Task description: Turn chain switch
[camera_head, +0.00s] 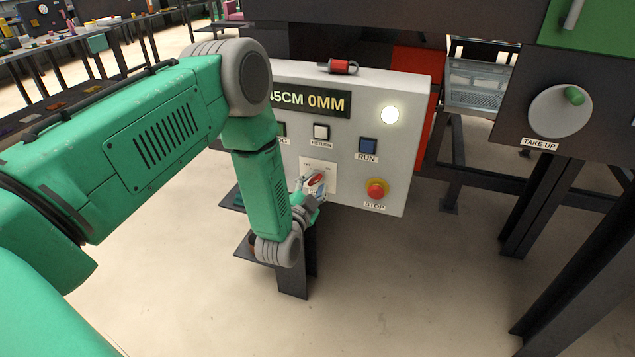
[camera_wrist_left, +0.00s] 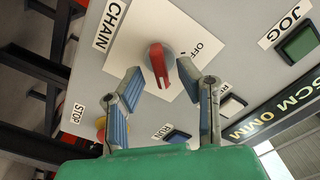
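The chain switch is a red knob (camera_wrist_left: 158,62) on a grey round base, set in a white plate marked CHAIN and OFF. In the head view the knob (camera_head: 317,179) sits on the front of the grey control box, partly hidden by my gripper. My left gripper (camera_wrist_left: 160,76) is open in the wrist view, with one blue-padded finger on each side of the knob. In the head view my left gripper (camera_head: 309,188) is right at the switch. My right gripper is not in view.
The control box (camera_head: 407,150) also carries a red STOP button (camera_head: 377,189), a blue RUN button (camera_head: 368,145), a RETURN button (camera_head: 321,131) and a lit lamp (camera_head: 390,115). A take-up wheel (camera_head: 553,114) stands at right. A bench with small objects is at far left.

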